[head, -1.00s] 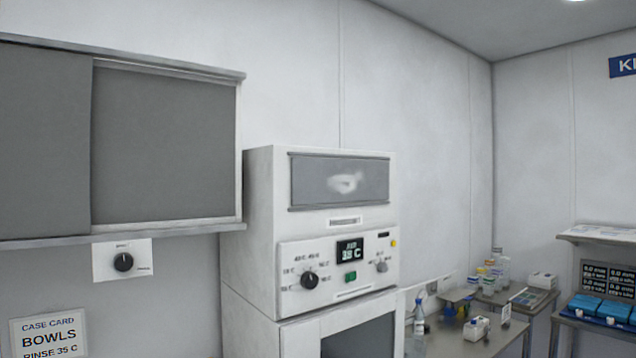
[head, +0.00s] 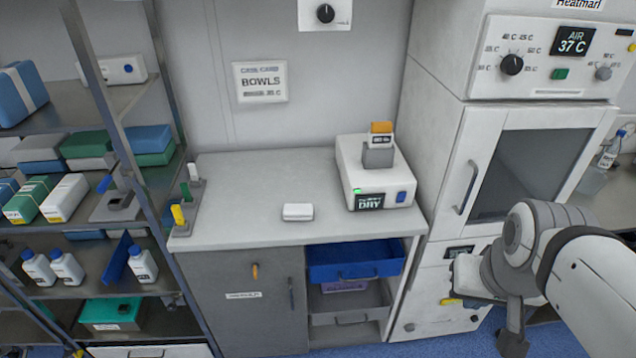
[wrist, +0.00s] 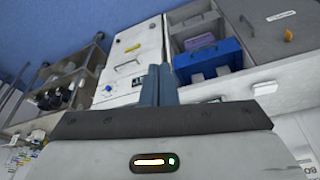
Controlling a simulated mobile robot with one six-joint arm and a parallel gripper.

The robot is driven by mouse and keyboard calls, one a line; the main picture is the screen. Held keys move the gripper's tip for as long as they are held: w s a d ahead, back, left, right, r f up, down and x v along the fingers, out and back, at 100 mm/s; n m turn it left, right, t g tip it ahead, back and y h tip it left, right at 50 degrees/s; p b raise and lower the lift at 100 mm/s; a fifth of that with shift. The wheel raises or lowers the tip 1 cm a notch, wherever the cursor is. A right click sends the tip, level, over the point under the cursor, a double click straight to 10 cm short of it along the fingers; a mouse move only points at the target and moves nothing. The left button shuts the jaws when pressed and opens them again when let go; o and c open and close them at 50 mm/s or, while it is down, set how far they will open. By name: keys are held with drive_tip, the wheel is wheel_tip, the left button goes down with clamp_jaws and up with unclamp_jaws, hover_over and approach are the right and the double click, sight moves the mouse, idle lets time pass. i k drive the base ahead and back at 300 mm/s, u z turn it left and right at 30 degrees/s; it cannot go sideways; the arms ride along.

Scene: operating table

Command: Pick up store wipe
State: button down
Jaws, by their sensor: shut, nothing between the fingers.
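A small white block (head: 298,211), which may be the wipe, lies flat on the light grey counter (head: 240,185), left of a white box dryer. In the wrist view a small white piece (wrist: 265,88) on the counter edge appears to be the same block. My gripper (wrist: 158,72) is shut and empty, its dark fingers pressed together. In the head view my arm is at lower right, in front of the white warming cabinet, well apart from the block. The fingertips are hard to make out there.
A white dryer (head: 375,185) with an orange-topped item stands on the counter's right. Small coloured holders (head: 185,210) stand at its left end. An open blue drawer (head: 355,262) juts out below. A metal shelf (head: 90,105) is at left; the tall cabinet (head: 480,150) is at right.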

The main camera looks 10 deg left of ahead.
sight(292, 212)
drive_tip(key=z, duration=0.1)
drive_tip(key=k, duration=0.5)
drive_tip(key=u, duration=1.2)
drive_tip(key=i, duration=1.25)
drive_tip(key=u, duration=0.05)
